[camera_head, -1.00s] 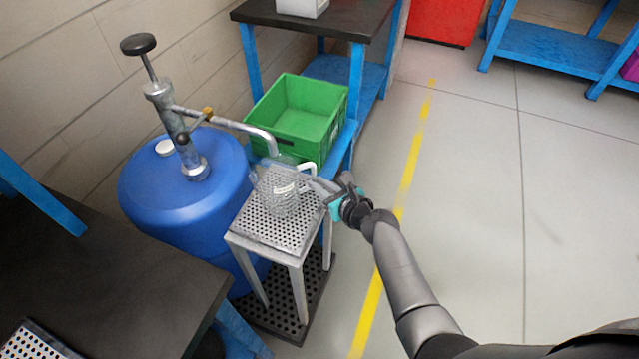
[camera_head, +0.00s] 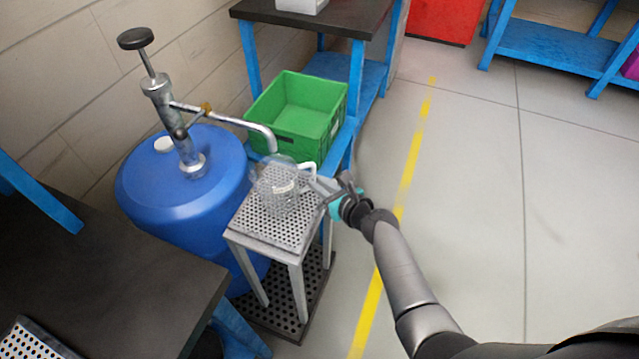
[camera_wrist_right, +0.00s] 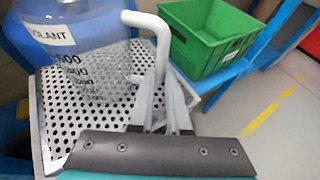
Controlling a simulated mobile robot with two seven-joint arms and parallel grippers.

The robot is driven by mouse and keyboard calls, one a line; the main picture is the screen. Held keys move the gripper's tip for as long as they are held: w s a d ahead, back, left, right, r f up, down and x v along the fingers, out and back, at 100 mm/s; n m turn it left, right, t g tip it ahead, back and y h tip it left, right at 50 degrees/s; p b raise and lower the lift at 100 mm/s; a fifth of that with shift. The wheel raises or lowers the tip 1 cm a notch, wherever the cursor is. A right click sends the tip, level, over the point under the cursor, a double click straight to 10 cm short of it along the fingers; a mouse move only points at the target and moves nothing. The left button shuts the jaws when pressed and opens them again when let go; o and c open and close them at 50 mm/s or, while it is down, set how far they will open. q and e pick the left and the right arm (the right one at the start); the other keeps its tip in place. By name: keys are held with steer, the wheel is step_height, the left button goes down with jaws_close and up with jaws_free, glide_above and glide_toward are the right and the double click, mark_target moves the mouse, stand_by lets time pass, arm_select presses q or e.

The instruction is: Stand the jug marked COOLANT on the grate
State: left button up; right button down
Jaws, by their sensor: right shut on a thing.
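The clear jug (camera_head: 276,187) with a white label stands upright over the perforated grate (camera_head: 255,232) on a small metal stand, below the pump's spout. In the right wrist view the jug (camera_wrist_right: 88,62) shows part of a label ending in "OLANT", and its white handle (camera_wrist_right: 152,24) points toward me. My right gripper (camera_head: 318,184) is shut on the jug's handle; its fingers (camera_wrist_right: 162,105) also show in the right wrist view. The jug's base looks to be at the grate, but I cannot tell whether it touches. My left gripper is not in view.
A blue drum (camera_head: 185,195) with a hand pump (camera_head: 178,125) stands left of the stand; its spout (camera_head: 262,130) reaches over the jug. A green crate (camera_head: 300,110) sits behind. A dark bench (camera_head: 100,285) is at front left. Open floor (camera_head: 470,200) lies to the right.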

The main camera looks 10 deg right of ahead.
steer(key=c, duration=0.8)
jaws_free()
steer(key=p+v, duration=0.5)
steer(key=v, duration=1)
steer(key=shift+s, duration=0.15)
